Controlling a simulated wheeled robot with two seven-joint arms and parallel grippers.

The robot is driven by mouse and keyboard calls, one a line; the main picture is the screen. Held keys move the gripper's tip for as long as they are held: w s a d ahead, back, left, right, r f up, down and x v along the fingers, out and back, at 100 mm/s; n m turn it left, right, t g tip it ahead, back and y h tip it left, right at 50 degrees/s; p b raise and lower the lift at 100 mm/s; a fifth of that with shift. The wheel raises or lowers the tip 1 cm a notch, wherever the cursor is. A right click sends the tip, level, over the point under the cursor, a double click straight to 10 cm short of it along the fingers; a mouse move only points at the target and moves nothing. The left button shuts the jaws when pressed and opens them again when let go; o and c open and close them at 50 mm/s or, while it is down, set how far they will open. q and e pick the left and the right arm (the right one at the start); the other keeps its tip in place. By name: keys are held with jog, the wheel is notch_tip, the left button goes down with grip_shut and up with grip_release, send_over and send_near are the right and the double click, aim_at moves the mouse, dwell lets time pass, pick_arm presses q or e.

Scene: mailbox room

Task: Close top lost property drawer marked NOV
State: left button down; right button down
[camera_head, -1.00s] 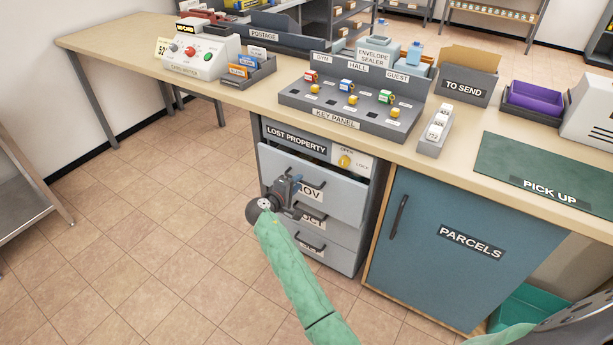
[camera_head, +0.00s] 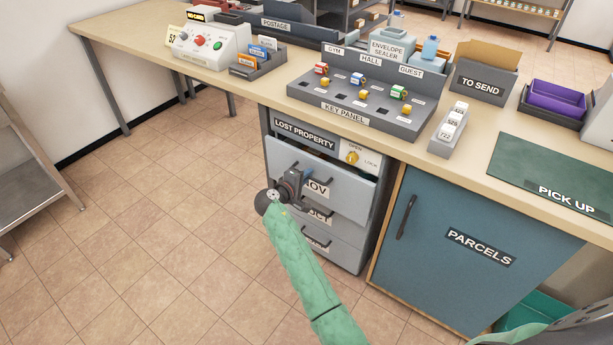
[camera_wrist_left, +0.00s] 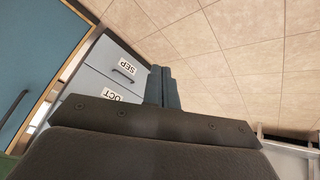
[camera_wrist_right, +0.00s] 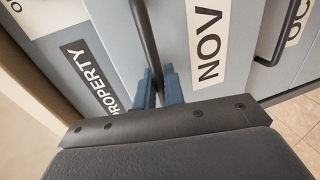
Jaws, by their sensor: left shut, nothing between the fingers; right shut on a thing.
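The top lost property drawer marked NOV (camera_head: 345,190) stands pulled out from its grey cabinet, with a dark gap behind its front's upper edge. My right gripper (camera_head: 298,184) is at its front. In the right wrist view my right gripper (camera_wrist_right: 158,84) is shut on the dark NOV drawer handle (camera_wrist_right: 146,35), beside the NOV label (camera_wrist_right: 207,42). The gripper and hand cover part of the handle in the head view. My left gripper (camera_wrist_left: 164,84) is shut and empty, low near the drawers marked SEP (camera_wrist_left: 122,68) and OCT (camera_wrist_left: 75,103).
A yellow lock knob (camera_head: 351,157) sits on the panel by the LOST PROPERTY label (camera_head: 305,134). The blue PARCELS door (camera_head: 455,285) is shut to the right. The counter above holds a key panel (camera_head: 360,95). The tiled floor (camera_head: 150,220) at left is clear.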

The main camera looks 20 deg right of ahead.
pick_arm(q)
jog(key=shift+r, duration=0.1)
pick_arm(e)
jog(key=shift+d, duration=0.1)
